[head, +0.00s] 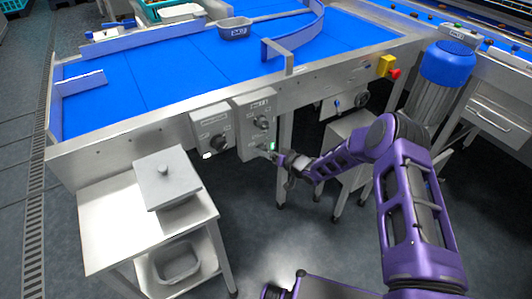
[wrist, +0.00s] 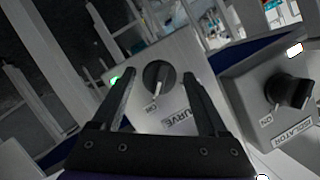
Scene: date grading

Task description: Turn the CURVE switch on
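The CURVE switch is a black round knob (wrist: 157,76) on a grey box (head: 254,126) on the conveyor's front side. In the wrist view the CURVE label (wrist: 181,122) is partly hidden by my right finger. The knob's white mark points down toward a small word I cannot read surely. A green lamp (wrist: 115,80) is lit beside it and also shows in the head view (head: 272,146). My gripper (wrist: 160,78) is open and empty, its fingers on either side of the knob in the picture. I cannot tell whether they touch it.
The ISOLATOR box (wrist: 268,80) with its own black knob (wrist: 290,91) and a lit white lamp is close beside. In the head view it is the left box (head: 211,130). A small table (head: 105,225) with a lidded grey box (head: 165,178) stands front left.

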